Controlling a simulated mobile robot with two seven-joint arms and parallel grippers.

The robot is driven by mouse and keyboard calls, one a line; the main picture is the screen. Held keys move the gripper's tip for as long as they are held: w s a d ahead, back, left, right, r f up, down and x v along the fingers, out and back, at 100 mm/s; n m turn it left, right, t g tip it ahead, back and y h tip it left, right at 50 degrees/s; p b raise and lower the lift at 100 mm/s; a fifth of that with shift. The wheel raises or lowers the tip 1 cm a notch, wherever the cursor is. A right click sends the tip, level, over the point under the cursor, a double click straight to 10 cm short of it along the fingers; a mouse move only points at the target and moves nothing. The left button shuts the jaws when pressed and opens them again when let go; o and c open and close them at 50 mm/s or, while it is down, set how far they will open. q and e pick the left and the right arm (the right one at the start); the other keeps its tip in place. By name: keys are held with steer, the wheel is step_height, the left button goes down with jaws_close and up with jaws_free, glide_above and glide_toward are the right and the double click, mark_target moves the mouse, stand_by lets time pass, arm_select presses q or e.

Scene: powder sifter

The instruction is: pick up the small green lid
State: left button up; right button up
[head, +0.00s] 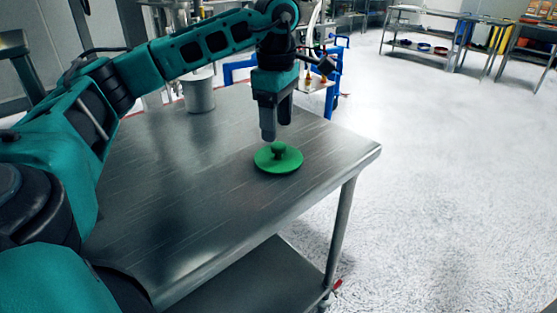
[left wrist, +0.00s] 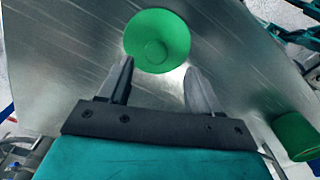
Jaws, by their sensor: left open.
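The small green lid (head: 278,160) is a round disc with a raised knob, lying flat on the metal table near its right corner. In the left wrist view the lid (left wrist: 157,38) lies just beyond the fingertips. My left gripper (head: 274,128) points down above the lid, with its fingers apart and nothing between them. It also shows in the left wrist view (left wrist: 158,82), open. The fingers look clear of the knob, but the exact gap is hard to tell. My right gripper is not in view.
The metal table (head: 190,210) is mostly bare in front of the lid. A grey cylindrical container (head: 199,93) stands at its back. A green cylindrical part (left wrist: 297,136) shows at the right of the left wrist view. Blue-framed equipment (head: 335,70) stands behind the table.

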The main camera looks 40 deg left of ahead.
mark_target(278, 145)
arm_select(q)
steer(key=f, duration=0.5)
steer(key=shift+w+b, duration=0.3)
steer(key=shift+b, duration=0.1)
steer(key=shift+c, duration=0.5)
steer(key=c, duration=1)
steer(key=shift+r, duration=0.1)
